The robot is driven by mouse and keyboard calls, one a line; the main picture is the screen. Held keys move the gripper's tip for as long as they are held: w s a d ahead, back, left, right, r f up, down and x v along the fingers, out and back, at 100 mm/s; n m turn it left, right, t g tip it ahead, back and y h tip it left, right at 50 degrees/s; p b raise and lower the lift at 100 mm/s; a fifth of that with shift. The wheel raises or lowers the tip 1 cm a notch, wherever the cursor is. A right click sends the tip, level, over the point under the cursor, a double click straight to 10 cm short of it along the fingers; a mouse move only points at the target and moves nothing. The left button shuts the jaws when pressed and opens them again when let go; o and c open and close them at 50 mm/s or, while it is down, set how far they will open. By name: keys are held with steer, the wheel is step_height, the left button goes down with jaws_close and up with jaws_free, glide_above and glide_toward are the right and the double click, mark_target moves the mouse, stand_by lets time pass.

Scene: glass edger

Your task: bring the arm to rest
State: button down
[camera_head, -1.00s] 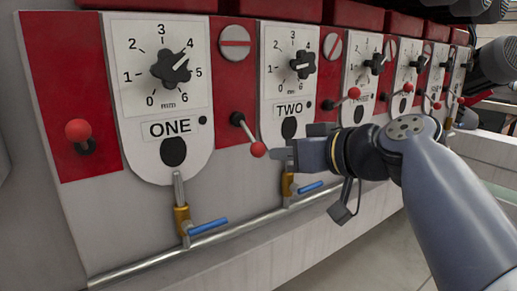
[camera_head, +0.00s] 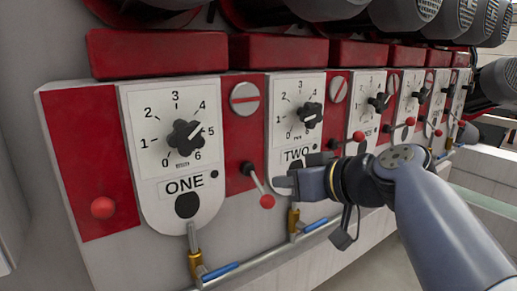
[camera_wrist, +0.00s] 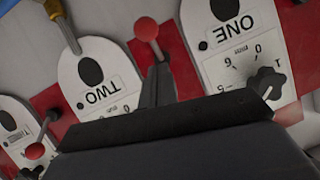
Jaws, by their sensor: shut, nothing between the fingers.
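My gripper (camera_head: 285,181) is shut and empty. In the head view it points left in front of the lower part of panel TWO (camera_head: 296,140), close to the red-ball lever (camera_head: 266,200) between panels ONE and TWO. In the wrist view my shut fingers (camera_wrist: 158,85) point toward that lever's red ball (camera_wrist: 146,28). I cannot tell whether they touch the lever. My arm reaches in from the lower right.
Panel ONE (camera_head: 157,180) with its black dial (camera_head: 185,137) is at the left. More dial panels and red-ball levers run right. Blue-handled valves (camera_head: 220,271) and a pipe run below. Grey motors (camera_head: 400,14) hang above. Open floor shows at the lower right.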

steer(key=shift+w+a+r+g+h+p, duration=0.15)
steer(key=shift+r+g+h+p, duration=0.6)
steer(key=shift+p, duration=1.75)
steer(key=shift+r+p, duration=0.25)
steer(key=shift+p, duration=0.5)
steer(key=shift+f+b, duration=0.25)
steer(key=shift+b, duration=0.15)
